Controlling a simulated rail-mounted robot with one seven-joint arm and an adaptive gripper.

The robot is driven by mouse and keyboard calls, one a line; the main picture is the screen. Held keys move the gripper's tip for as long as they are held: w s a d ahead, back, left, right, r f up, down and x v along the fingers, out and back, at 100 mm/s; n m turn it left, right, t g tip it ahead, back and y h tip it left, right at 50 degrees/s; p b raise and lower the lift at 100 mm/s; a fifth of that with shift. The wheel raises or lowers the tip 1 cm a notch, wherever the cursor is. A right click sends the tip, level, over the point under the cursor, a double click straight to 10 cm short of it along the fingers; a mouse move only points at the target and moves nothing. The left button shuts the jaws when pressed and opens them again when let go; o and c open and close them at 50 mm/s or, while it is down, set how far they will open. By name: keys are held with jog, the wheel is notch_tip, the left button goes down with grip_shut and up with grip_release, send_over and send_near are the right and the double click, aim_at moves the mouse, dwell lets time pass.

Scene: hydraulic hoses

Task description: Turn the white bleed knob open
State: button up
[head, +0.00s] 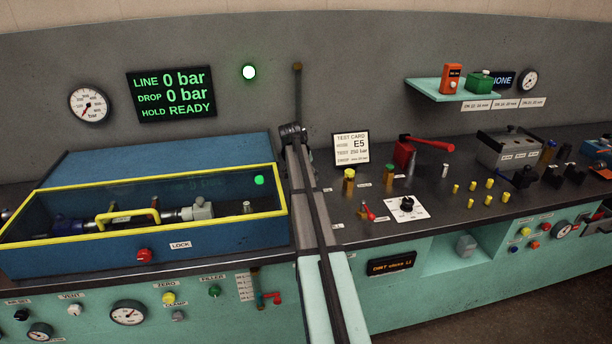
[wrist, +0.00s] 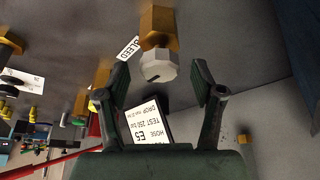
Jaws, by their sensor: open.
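In the wrist view the white bleed knob (wrist: 158,66) is a faceted white cap on a brass hex fitting (wrist: 160,25). A dark mark shows on its face. A tilted label reading BLEED (wrist: 129,47) lies beside it. My gripper (wrist: 160,82) is open, with one dark finger to the left of the knob and one to the right. Clear gaps show on both sides, and neither finger appears to touch it. Whether the fingertips reach to the knob's depth I cannot tell. I cannot make out the white knob in the head view.
A yellow-framed blue box (head: 150,247) is at the left. The display (head: 172,92) reads LINE 0 bar, DROP 0 bar, HOLD READY.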

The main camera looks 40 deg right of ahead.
jog(key=v, duration=1.2)
